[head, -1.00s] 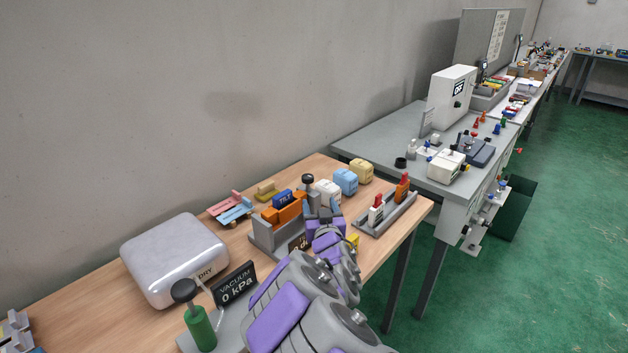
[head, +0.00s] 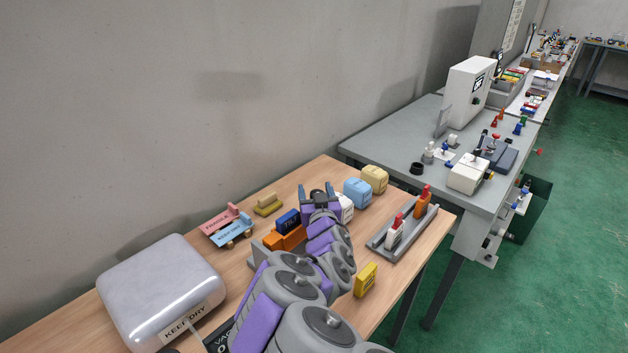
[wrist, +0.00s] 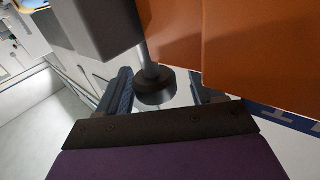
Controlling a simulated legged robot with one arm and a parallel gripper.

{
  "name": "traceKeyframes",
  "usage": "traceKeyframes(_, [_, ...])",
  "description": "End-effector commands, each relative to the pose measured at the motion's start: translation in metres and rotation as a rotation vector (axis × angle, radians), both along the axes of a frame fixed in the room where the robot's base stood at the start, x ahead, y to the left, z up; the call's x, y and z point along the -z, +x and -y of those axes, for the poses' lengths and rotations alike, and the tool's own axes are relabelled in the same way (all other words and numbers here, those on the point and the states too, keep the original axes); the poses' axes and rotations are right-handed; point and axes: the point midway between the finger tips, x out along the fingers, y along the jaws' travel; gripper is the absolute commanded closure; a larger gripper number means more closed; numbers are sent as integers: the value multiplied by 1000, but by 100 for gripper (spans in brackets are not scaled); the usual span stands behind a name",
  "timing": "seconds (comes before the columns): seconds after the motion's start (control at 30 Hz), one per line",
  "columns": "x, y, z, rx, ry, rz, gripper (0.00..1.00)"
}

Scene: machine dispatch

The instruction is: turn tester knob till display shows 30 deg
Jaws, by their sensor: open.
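The tilt tester shows in the head view as an orange body (head: 284,241) on a grey base, with a blue block (head: 288,221) lettered TILT on it. My gripper (head: 318,188) is over its right end, and my arm hides its front, the display and the knob. In the wrist view the dark round knob (wrist: 154,87) on its metal shaft lies between the fingers of my open gripper (wrist: 160,95). I cannot tell whether either finger touches it. The orange body (wrist: 255,45) fills the upper right there. The display reading is not visible.
A silver KEEP DRY case (head: 160,290) stands left on the wooden table. White, blue (head: 357,192) and yellow blocks stand behind the gripper. A grey rack (head: 412,222) and a yellow block (head: 366,280) are at right. A grey bench (head: 385,148) adjoins behind.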

Motion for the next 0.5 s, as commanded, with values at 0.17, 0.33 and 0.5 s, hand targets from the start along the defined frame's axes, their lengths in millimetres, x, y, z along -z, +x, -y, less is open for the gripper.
traceKeyframes(0.17, [-1, 0, 2, 0, 2, 1, 33])
traceKeyframes(0.33, [-1, 0, 4, 0, 5, 0, 33])
traceKeyframes(0.5, [0, 0, 1, 0, 3, -1, 37])
